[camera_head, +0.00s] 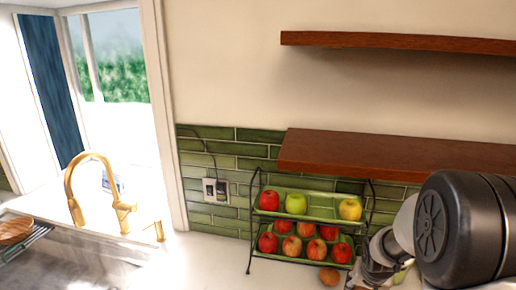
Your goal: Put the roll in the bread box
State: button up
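A small round tan-brown item (329,276) sits on the counter just in front of the two-tier stand; it could be the roll, but it is too small to be sure. I cannot make out a bread box in this view. My arm comes in from the right edge, with a large dark joint in front. Grey parts at its end, probably my gripper (374,268), are low beside the stand's right side, to the right of the tan-brown item. Its fingers cannot be made out, and part of the counter behind the arm is hidden.
A black wire stand (251,235) holds green trays of red, green and yellow apples. A gold faucet (90,190) and sink are at left, with a brown round item (16,230) on a rack. Two wooden shelves (390,155) overhang the counter. Clear counter (205,262) lies left of the stand.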

jog(key=s+a+f+n+y+b, duration=0.1)
jog(key=s+a+f+n+b, duration=0.1)
jog(key=a, duration=0.6)
jog(key=s+a+f+n+y+b, duration=0.1)
jog(key=s+a+f+n+b, duration=0.2)
jog(key=a+f, duration=0.4)
jog(key=shift+s+a+f+t+b, duration=0.2)
jog(key=shift+s+a+t+b, duration=0.1)
jog(key=shift+s+a+b, duration=0.65)
jog(key=shift+w+a, duration=0.2)
jog(key=w+d+r+m+h+p, duration=0.1)
jog(key=w+d+r+m+p, duration=0.2)
jog(key=d+r+p, duration=1.35)
jog(key=f+b, duration=0.3)
jog(key=f, duration=0.3)
jog(key=a+f+b, duration=0.1)
jog(key=f+b, duration=0.3)
jog(key=f, duration=0.2)
jog(key=a+f+b, duration=0.1)
jog(key=f+b, duration=0.3)
jog(key=f, duration=0.2)
jog(key=shift+a, duration=0.1)
jog(key=shift+f+b, duration=1.7)
jog(key=shift+f, duration=1.05)
